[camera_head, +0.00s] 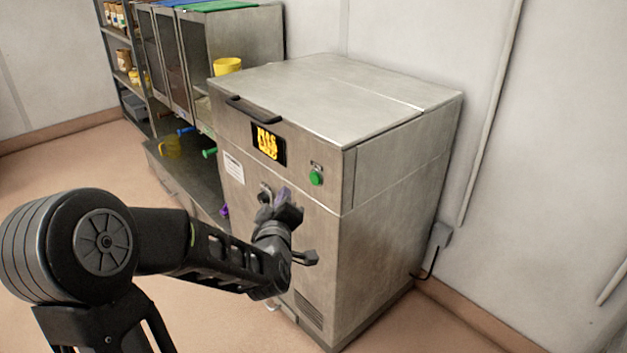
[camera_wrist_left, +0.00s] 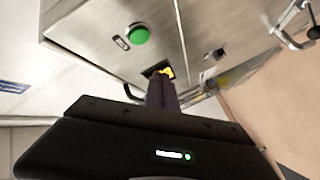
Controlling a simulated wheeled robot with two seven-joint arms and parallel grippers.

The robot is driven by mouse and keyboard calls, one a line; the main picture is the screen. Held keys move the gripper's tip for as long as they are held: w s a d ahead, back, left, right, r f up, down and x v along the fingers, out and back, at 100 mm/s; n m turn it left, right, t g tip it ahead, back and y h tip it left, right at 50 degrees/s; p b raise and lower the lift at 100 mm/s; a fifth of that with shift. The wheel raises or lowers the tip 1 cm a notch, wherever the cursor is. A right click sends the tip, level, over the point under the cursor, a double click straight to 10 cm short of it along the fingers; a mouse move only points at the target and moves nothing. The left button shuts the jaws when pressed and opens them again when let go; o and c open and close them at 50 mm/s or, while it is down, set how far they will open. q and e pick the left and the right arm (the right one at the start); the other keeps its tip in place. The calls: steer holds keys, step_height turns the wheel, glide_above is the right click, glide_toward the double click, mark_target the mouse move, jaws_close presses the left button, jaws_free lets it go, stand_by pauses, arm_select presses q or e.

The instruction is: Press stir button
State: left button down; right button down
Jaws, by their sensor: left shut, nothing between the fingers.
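A green round button (camera_head: 316,177) sits on the upper front of a steel machine (camera_head: 390,165), right of a lit yellow display (camera_head: 267,144). My left gripper (camera_head: 291,200) is shut and empty in front of the machine, below and left of the button. A gap to the button shows in the head view. In the left wrist view the green button (camera_wrist_left: 141,36) shows above the dark finger (camera_wrist_left: 161,92), with a small label beside it. The display is partly hidden behind the finger there. My right gripper is not in view.
A black handle (camera_head: 253,111) runs along the machine's top edge. A shelf (camera_head: 120,60) with jars is behind. A wall is at the right.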

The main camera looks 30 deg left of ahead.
mark_target(315, 178)
arm_select(q)
steer(key=shift+w+d+b, duration=0.2)
steer(key=shift+w+d, duration=0.05)
steer(key=shift+w, duration=0.65)
steer(key=shift+w+d+b, duration=0.2)
steer(key=shift+w+d, duration=0.05)
steer(key=shift+w, duration=0.6)
steer(key=shift+w+d+b, duration=0.2)
steer(key=shift+w+d, duration=0.05)
steer(key=shift+w, duration=0.65)
steer(key=shift+w+d+b, duration=0.15)
steer(key=shift+w+b, duration=0.15)
steer(key=shift+w, duration=0.1)
steer(key=shift+w+d, duration=0.1)
steer(key=shift+w, duration=0.25)
stand_by(0.5)
steer(key=shift+s, duration=0.1)
stand_by(0.3)
steer(key=shift+s+a+b, duration=0.2)
steer(key=shift+s+b, duration=0.15)
steer(key=shift+s, duration=0.3)
